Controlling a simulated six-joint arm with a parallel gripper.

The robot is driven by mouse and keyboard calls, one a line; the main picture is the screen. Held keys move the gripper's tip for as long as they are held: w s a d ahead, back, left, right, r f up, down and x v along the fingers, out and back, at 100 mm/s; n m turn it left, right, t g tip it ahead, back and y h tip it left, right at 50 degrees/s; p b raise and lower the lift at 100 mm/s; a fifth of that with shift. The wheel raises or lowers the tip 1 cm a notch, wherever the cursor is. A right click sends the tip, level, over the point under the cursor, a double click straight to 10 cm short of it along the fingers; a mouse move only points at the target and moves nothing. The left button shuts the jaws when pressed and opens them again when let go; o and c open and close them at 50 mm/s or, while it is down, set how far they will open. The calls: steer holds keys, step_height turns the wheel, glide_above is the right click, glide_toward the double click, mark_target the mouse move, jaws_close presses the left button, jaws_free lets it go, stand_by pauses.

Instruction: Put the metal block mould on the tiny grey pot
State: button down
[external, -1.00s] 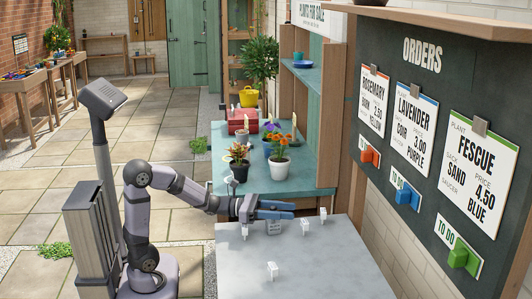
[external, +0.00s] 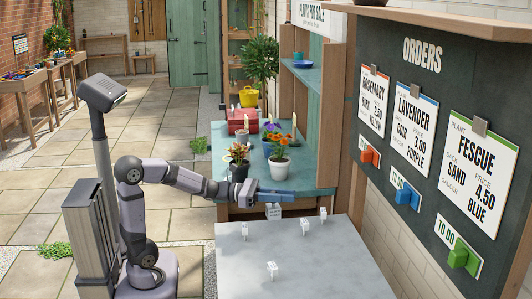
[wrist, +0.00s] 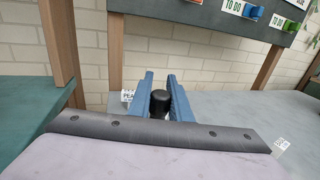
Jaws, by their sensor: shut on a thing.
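My gripper (external: 290,194) is raised above the far edge of the grey table, its blue fingers pointing right. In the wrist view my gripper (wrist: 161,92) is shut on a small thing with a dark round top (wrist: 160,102). A small white label (external: 273,211) hangs just below the fingers in the external view. The held thing's body is mostly hidden, so I cannot confirm it is the metal block mould. I cannot make out a tiny grey pot; the things on the table are too small to tell.
The grey table (external: 330,265) bears several small white labels, one at the front (external: 272,268) and one at the far right (external: 323,213). A green bench (external: 308,180) with potted plants stands behind. The orders board (external: 430,120) is at right. The table's middle is mostly clear.

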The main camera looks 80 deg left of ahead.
steer(key=shift+r+p, duration=0.45)
steer(key=shift+r, duration=1.8)
